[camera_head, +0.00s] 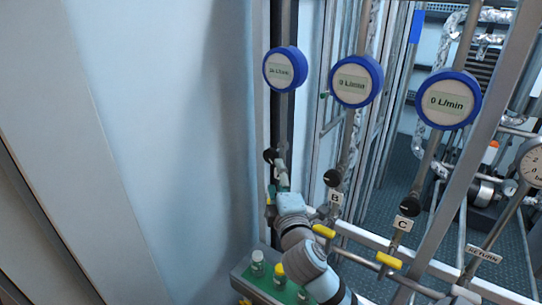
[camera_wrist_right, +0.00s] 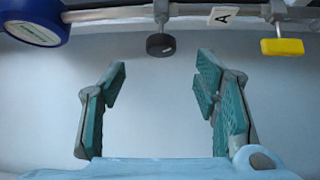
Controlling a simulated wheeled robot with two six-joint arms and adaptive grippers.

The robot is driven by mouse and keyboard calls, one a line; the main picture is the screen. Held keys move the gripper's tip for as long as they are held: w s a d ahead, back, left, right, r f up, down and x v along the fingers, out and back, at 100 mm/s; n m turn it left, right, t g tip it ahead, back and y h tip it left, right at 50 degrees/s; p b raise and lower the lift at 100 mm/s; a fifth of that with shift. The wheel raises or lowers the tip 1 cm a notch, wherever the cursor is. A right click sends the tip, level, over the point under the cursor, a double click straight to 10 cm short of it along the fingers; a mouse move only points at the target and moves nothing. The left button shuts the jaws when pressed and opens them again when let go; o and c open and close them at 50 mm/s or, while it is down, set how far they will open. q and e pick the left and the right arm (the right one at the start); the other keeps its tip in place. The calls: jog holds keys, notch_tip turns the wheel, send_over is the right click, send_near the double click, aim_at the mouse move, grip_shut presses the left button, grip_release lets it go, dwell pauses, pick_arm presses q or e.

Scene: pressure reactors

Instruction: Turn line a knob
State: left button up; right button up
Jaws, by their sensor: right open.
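The line A knob (camera_wrist_right: 160,45) is black and round, on a metal pipe beside the white "A" label (camera_wrist_right: 223,16) in the right wrist view. In the head view the line A knob (camera_head: 269,155) is small, under the leftmost blue gauge. My right gripper (camera_wrist_right: 161,78) is open with nothing between its teal fingers. The knob appears just beyond the fingertips, between them in the picture; I see no contact. In the head view my right gripper (camera_head: 280,172) is at the line A pipe and partly covers that area. My left gripper is not in view.
Blue-rimmed gauges stand in a row: line A gauge (camera_head: 285,69), middle gauge (camera_head: 356,81) and right gauge (camera_head: 448,99). Line B knob (camera_head: 333,178) and line C knob (camera_head: 411,206) are to the right. A yellow handle (camera_wrist_right: 283,47) is beside the A label. Bottles (camera_head: 279,274) stand below.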

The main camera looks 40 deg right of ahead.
aim_at(271, 159)
jog(key=x, duration=1)
jog(key=shift+w+d, duration=0.15)
jog(key=shift+w, duration=0.2)
jog(key=shift+f, duration=0.1)
jog(key=c, duration=1.2)
jog(key=shift+f+m+h+b, duration=0.3)
jog(key=shift+m+b, duration=0.1)
jog(key=shift+b, duration=0.8)
jog(key=shift+r+t, duration=0.3)
jog(key=o, duration=1.2)
jog(key=v, duration=1.2)
